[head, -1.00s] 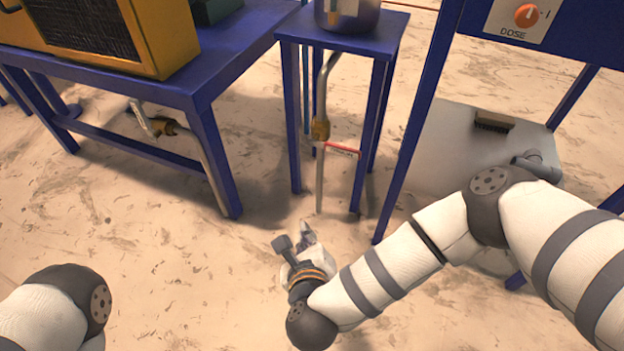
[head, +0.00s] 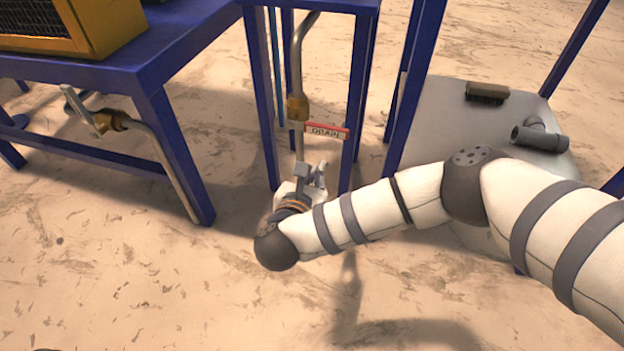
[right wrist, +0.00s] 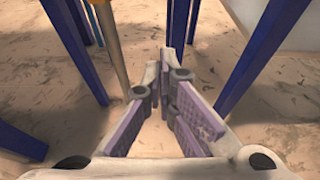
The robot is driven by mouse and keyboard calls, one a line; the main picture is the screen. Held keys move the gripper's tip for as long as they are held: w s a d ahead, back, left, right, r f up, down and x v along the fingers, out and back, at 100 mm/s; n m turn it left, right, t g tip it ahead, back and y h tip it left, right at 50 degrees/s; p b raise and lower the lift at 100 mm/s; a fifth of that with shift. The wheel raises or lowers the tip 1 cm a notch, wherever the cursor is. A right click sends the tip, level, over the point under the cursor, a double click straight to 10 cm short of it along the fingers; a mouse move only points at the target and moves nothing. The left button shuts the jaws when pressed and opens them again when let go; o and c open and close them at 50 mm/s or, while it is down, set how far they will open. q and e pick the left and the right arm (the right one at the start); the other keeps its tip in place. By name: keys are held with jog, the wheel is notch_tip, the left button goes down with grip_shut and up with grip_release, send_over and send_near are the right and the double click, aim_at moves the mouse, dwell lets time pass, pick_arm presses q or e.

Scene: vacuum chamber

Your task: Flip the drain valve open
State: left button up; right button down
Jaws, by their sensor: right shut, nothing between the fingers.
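The drain valve (head: 297,107) is a brass body on a vertical metal pipe (head: 298,60) under the small blue stand. A red-edged plate marked DRAIN (head: 326,131) sticks out to its right; I cannot make out a separate handle. My right gripper (head: 312,170) is just below the valve and plate, beside the pipe's lower end. It is shut and empty. In the right wrist view the fingers (right wrist: 166,68) meet at their tips, and the pipe (right wrist: 112,45) is to their left. I cannot tell whether they touch it. My left gripper is out of view.
The stand's blue legs (head: 357,110) surround the pipe closely. Another brass valve (head: 108,121) with a grey lever is under the blue table at left. A brush (head: 487,92) and a grey pipe fitting (head: 540,136) lie on a pale panel at right. The front floor is clear.

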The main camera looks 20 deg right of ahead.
aim_at(316, 129)
jog(key=w, duration=0.1)
jog(key=w+d+r+b, duration=0.1)
jog(key=w+d+r, duration=0.1)
jog(key=shift+w+d+r+b, duration=0.25)
jog(key=shift+w+b, duration=0.1)
jog(key=shift+d, duration=0.1)
